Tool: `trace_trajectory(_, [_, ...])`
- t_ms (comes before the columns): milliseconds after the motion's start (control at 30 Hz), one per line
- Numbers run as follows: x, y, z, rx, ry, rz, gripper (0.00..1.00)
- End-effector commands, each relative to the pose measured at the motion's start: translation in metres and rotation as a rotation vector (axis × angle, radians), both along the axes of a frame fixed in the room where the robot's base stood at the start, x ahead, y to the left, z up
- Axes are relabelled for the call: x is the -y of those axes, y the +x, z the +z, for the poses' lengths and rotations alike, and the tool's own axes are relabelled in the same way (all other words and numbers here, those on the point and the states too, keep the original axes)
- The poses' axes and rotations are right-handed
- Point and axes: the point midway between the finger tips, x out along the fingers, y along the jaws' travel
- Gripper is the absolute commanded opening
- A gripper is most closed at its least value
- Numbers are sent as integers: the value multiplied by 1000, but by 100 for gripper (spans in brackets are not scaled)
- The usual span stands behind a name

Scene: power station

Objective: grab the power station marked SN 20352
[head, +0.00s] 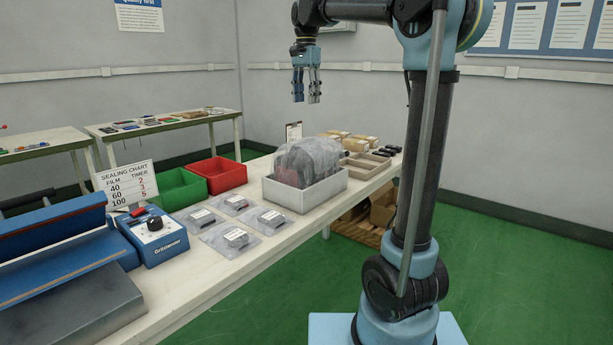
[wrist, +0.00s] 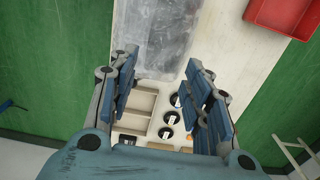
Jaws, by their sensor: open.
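No mark SN 20352 is readable in either view. Several grey devices with white labels lie in clear bags on the table, such as the nearest bagged device (head: 236,238) and a bagged device farther left (head: 202,218). Their print is too small to read. Several dark objects (head: 386,151) sit at the far end; the wrist view shows dark round items with white labels (wrist: 169,117), unreadable. I cannot tell which thing is the power station. My gripper (head: 307,98) is open and empty, pointing down high above the table's far part; its spread fingers also show in the wrist view (wrist: 160,62).
A pale box (head: 305,196) with clear plastic bags stands mid-table. A compartment tray (head: 362,166) and cardboard boxes lie beyond it. Red (head: 218,176) and green (head: 178,190) bins stand at the back edge. A blue sealing machine (head: 155,236) stands at the near left.

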Motion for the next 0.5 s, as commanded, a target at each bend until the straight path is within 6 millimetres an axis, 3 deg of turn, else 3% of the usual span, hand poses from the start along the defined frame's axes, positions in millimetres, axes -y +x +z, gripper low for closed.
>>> trace_trajectory(500, [0,-1,-85,0,0,0,45])
